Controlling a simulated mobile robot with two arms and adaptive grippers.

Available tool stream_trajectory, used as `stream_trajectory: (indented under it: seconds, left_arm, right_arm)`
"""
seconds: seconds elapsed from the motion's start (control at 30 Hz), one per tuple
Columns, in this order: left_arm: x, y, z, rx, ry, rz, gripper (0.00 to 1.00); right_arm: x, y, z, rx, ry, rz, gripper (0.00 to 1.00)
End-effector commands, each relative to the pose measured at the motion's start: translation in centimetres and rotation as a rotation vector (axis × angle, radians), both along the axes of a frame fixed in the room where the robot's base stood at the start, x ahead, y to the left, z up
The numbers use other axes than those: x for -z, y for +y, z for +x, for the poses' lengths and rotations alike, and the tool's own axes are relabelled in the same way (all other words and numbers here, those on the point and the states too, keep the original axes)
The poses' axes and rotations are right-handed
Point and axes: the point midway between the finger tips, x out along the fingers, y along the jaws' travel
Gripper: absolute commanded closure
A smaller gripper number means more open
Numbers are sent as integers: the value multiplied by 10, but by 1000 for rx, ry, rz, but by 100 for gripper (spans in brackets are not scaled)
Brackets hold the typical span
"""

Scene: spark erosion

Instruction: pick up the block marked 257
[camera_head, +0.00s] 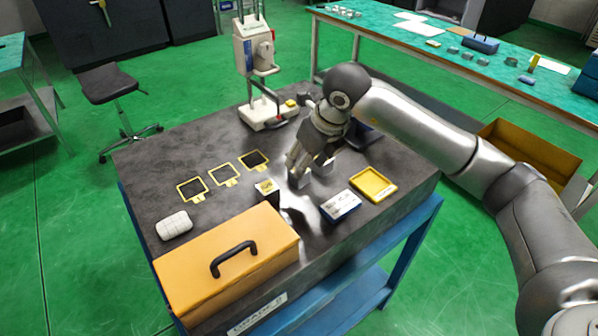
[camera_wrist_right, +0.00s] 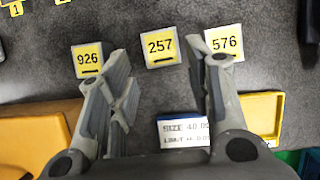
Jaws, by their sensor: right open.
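The block marked 257 (camera_wrist_right: 160,47) is a small pale cube with a yellow label on its upper face. In the right wrist view it sits on the dark tabletop between and just beyond my right gripper's fingertips (camera_wrist_right: 160,62). Similar blocks flank it, 926 (camera_wrist_right: 88,59) on the left and 576 (camera_wrist_right: 224,43) on the right, partly behind the right finger. In the head view my right gripper (camera_head: 309,168) points down over the blocks, open and empty, and mostly hides 257. Block 926 (camera_head: 266,190) shows clearly there. My left gripper is out of view.
An orange toolbox (camera_head: 215,262) stands at the front left. A blue-and-white labelled box (camera_head: 340,205) and a yellow tray (camera_head: 373,184) lie right of the blocks. Yellow outlined frames (camera_head: 225,174), a white lumpy item (camera_head: 174,225) and a white stand (camera_head: 254,60) are also on the table.

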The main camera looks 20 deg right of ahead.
Motion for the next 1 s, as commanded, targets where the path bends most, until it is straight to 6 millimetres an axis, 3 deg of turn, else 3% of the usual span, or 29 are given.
stream_trajectory:
  seconds: [0.17, 0.43, 0.7, 1.0]
  left_arm:
    - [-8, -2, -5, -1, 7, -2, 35]
    - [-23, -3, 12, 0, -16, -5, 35]
    - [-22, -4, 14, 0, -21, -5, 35]
    - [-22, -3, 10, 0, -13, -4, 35]
  right_arm:
    - [12, 2, 6, 0, 4, 1, 54]
    - [46, 7, 22, -1, 2, 2, 54]
    - [50, 8, 24, -1, -1, 1, 54]
    - [50, 8, 24, -1, -1, 1, 90]
